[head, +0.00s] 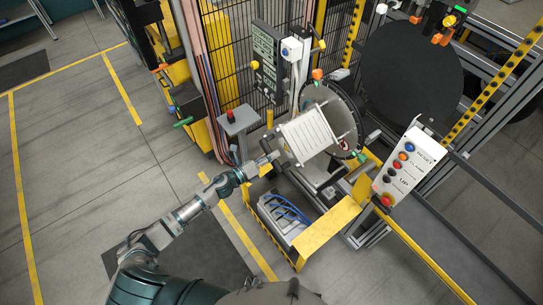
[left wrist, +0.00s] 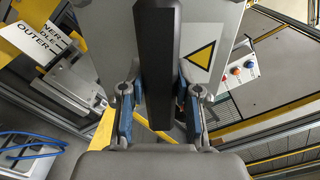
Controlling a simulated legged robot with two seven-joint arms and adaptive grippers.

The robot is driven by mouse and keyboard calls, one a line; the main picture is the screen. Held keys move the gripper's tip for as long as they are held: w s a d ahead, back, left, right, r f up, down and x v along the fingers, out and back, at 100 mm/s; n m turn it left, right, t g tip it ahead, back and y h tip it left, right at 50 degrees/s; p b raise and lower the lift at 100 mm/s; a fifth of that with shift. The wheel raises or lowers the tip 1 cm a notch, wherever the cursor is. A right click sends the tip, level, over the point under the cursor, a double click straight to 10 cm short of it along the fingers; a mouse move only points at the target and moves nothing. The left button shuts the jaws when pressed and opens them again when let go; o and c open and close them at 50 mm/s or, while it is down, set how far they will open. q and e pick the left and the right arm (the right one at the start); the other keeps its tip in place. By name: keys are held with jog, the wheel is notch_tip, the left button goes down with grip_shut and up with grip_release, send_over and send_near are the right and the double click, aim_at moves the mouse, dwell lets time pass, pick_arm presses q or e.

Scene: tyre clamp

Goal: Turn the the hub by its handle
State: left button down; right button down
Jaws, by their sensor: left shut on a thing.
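The hub (head: 352,112) is a round grey flange with a pale ribbed box (head: 308,134) on its front, tilted in the frame of the machine. In the left wrist view a grey plate (left wrist: 213,30) with a yellow warning triangle lies behind a dark handle. My left gripper (head: 272,158) is at the left side of the pale box. In the left wrist view my left gripper (left wrist: 160,112) is shut on the dark handle (left wrist: 156,60), a thick bar between its blue-padded fingers. The fingertips are small in the head view. My right gripper does not show.
A button panel (head: 408,168) stands right of the hub. A large black disc (head: 411,70) is behind it. A yellow-edged bin with blue hoses (head: 285,212) lies below. A small stand with a red button (head: 238,120) is at left. The floor at left is clear.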

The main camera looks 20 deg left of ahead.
pick_arm(q)
jog(key=shift+s+f+m, duration=0.1)
jog(key=shift+f+m, duration=0.25)
jog(key=shift+m, duration=0.45)
jog(key=c, duration=1.2)
grip_release()
jog(key=o, duration=0.4)
jog(key=shift+c, duration=0.2)
jog(key=shift+a+r, duration=0.1)
jog(key=v, duration=1.2)
jog(key=shift+a, duration=0.1)
